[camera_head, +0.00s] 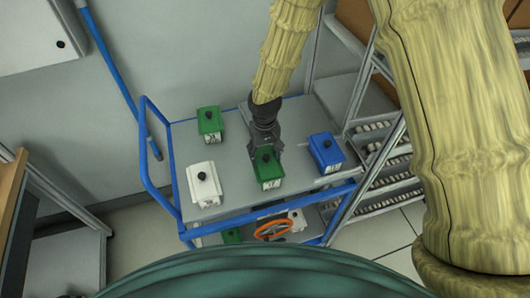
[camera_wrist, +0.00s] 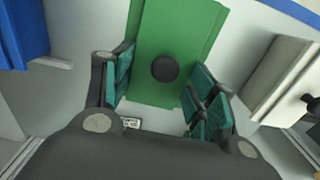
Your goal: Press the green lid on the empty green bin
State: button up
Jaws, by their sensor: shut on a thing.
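The green lid (camera_wrist: 178,35) with a black round knob fills the upper middle of the wrist view. It also shows in the head view (camera_head: 263,158), on top of a green bin with a pale label (camera_head: 271,184) at the cart's front middle. My gripper (camera_wrist: 160,90) is shut on the lid, with a teal-padded finger on each side of it. I cannot tell whether the lid is fully seated. A second green bin (camera_head: 209,123), with a lid and black knob, stands at the back left of the cart.
A white lidded bin (camera_head: 204,185) stands at left and a blue lidded bin (camera_head: 326,153) at right on the blue-railed cart (camera_head: 232,195). An orange wheel (camera_head: 273,229) shows below. A roller rack (camera_head: 385,160) stands close on the right, with a wall behind.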

dwell(0.4)
jog(key=o, duration=0.9)
jog(key=o, duration=0.4)
jog(key=shift+r, duration=0.1)
jog(key=shift+r+p, duration=2.4)
jog(key=shift+r, duration=1)
grip_shut()
